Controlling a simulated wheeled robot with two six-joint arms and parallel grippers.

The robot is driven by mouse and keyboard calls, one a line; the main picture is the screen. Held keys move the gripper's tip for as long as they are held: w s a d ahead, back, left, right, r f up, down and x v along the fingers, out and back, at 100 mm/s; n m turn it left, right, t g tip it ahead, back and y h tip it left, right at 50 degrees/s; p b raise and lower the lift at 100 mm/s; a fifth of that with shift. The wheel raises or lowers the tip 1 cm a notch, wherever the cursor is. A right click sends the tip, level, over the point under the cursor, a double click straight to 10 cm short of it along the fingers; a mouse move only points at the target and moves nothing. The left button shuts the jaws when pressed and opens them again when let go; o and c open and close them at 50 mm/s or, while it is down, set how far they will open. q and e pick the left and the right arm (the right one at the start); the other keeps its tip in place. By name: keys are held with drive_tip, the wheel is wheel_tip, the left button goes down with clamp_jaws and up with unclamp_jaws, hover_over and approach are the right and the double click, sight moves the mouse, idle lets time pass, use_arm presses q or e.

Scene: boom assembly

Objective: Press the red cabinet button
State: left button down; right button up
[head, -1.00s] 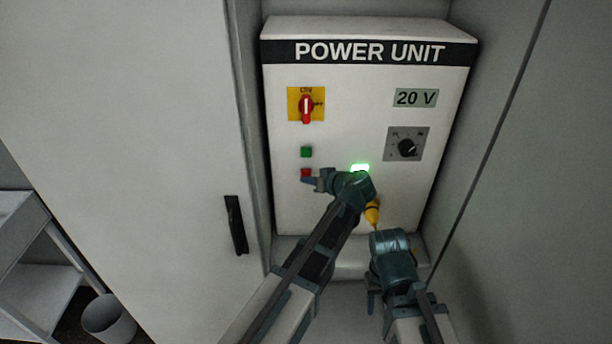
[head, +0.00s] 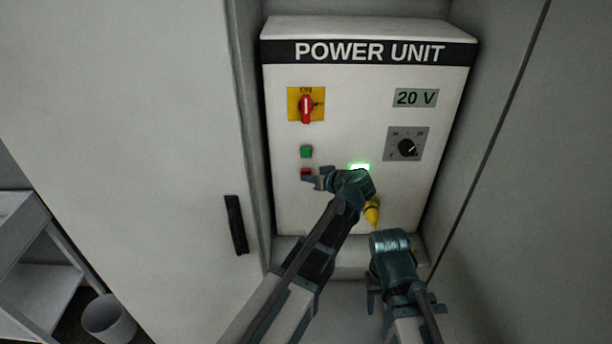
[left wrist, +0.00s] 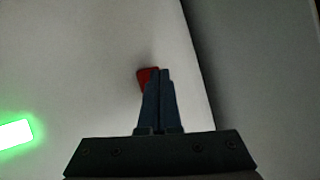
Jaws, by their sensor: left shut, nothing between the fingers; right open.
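The red button (head: 306,172) is on the front of the white power unit cabinet (head: 350,120), below a green button (head: 306,152). My left gripper (head: 309,179) is shut and empty, with its fingertips at the red button's lower edge in the head view. In the left wrist view the shut fingers (left wrist: 159,80) lie in front of the red button (left wrist: 146,75) and hide part of it. I cannot tell whether they touch it. My right gripper (head: 372,300) is low in front of the cabinet, away from the buttons. Its fingers are mostly hidden.
A lit green lamp (head: 360,167) is right of the buttons, and also shows in the left wrist view (left wrist: 15,134). Above are a red rotary switch (head: 306,105), a 20 V display (head: 415,98) and a dial (head: 406,147). A yellow plug-like part (head: 372,213) sits beside my left wrist.

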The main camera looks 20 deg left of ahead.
use_arm(q)
drive_tip(key=shift+w, duration=0.25)
drive_tip(key=shift+s, duration=0.1)
idle(0.3)
drive_tip(key=shift+s+d, duration=0.2)
drive_tip(key=shift+s, duration=0.65)
drive_tip(key=s, duration=0.2)
drive_tip(key=s+d, duration=0.1)
drive_tip(key=s, duration=0.1)
drive_tip(key=shift+s+d, duration=0.2)
drive_tip(key=shift+s, duration=0.15)
idle(0.5)
